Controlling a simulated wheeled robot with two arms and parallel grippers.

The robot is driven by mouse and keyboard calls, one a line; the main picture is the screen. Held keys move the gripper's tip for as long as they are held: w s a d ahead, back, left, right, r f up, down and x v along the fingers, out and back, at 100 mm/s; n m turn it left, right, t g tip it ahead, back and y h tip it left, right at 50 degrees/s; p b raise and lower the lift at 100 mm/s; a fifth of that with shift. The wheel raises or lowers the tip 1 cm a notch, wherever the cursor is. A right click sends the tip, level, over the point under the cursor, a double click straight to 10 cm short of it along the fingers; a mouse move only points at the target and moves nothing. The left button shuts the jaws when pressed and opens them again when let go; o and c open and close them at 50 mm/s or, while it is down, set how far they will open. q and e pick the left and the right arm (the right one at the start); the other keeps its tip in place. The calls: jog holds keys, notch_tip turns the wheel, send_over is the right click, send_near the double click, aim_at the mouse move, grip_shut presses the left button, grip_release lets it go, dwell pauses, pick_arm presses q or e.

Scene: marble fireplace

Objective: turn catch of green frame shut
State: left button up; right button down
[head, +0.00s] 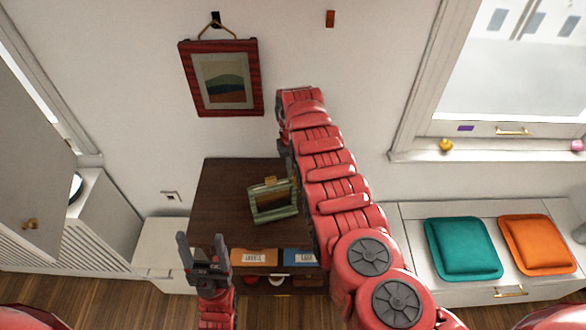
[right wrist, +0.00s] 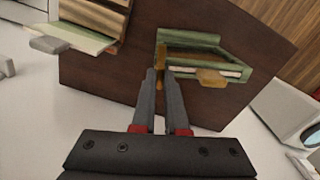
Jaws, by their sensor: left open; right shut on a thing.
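The green frame (head: 273,216) sits tilted on a dark brown cabinet top (head: 222,190). In the right wrist view, the green frame (right wrist: 190,38) has a tan catch (right wrist: 159,80) at its near left edge and another tan tab (right wrist: 212,78) on its front edge. My right gripper (right wrist: 160,72) is shut at the left-edge catch, its fingers nearly together with the tan piece between the tips. My left gripper (head: 205,242) is open and empty, in front of the cabinet, left of the frame.
Orange (head: 254,257) and blue (head: 299,257) labelled pieces lie at the cabinet's front. A red-framed picture (head: 222,78) hangs on the wall above. A white bench with teal (head: 463,249) and orange (head: 537,245) cushions stands at right. The cabinet top's left part is clear.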

dwell(0.4)
jog(key=m+b, duration=0.3)
jog(key=shift+f, duration=0.25)
jog(key=m+b, duration=0.8)
jog(key=b, duration=0.1)
jog(key=shift+m+b, duration=0.3)
jog(key=shift+b, duration=0.05)
jog(key=m+b, duration=0.2)
jog(key=shift+r+m, duration=0.1)
jog(key=shift+m, duration=0.2)
jog(key=shift+r+m+b, duration=0.1)
jog(key=shift+m+b, duration=0.45)
jog(key=shift+m, duration=1.25)
jog(key=c, duration=0.9)
grip_release()
jog(key=shift+c, duration=0.2)
jog(key=shift+r, duration=0.15)
